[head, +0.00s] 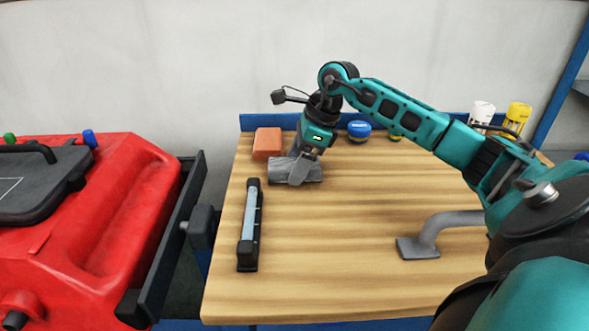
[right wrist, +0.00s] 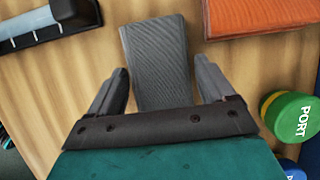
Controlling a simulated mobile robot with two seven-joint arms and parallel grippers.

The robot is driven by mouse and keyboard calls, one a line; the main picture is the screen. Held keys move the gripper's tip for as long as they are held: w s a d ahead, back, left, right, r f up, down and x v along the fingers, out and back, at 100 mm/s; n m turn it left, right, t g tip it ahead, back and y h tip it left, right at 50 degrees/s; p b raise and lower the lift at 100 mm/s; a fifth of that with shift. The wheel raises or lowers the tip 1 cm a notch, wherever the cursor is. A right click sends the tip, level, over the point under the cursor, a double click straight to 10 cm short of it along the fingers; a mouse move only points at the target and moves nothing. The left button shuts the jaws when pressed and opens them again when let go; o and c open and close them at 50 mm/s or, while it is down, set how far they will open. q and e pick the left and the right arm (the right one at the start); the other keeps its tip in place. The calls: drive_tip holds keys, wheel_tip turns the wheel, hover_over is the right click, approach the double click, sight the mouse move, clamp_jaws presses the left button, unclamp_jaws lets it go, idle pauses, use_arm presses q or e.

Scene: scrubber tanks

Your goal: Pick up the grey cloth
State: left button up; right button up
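The grey cloth (head: 282,171) lies on the wooden workbench near its back left, as a flat ribbed grey piece. In the right wrist view the cloth (right wrist: 157,60) runs between the two fingers. My right gripper (head: 297,172) is over the cloth, reaching down from the right. In the right wrist view my right gripper (right wrist: 165,82) is open, with a finger on each side of the cloth and small gaps between. Part of the cloth is hidden behind the gripper in the head view. My left gripper is not in view.
An orange block (head: 267,143) lies just behind the cloth. A black-and-clear bar (head: 250,225) lies in front of it. A blue-lidded jar (head: 359,130) stands to the right. A grey bent tool (head: 428,235) lies at right. A red scrubber machine (head: 110,215) stands left. The bench middle is clear.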

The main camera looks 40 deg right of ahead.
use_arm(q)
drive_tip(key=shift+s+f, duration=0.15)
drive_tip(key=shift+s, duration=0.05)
use_arm(e)
drive_tip(key=c, duration=0.6)
use_arm(q)
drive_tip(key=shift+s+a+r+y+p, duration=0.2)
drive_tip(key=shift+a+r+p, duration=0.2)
drive_tip(key=shift+p, duration=0.65)
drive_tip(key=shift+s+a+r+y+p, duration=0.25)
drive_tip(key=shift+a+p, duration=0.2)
drive_tip(key=shift+p, duration=0.55)
use_arm(e)
wheel_tip(320, 180, up, 20)
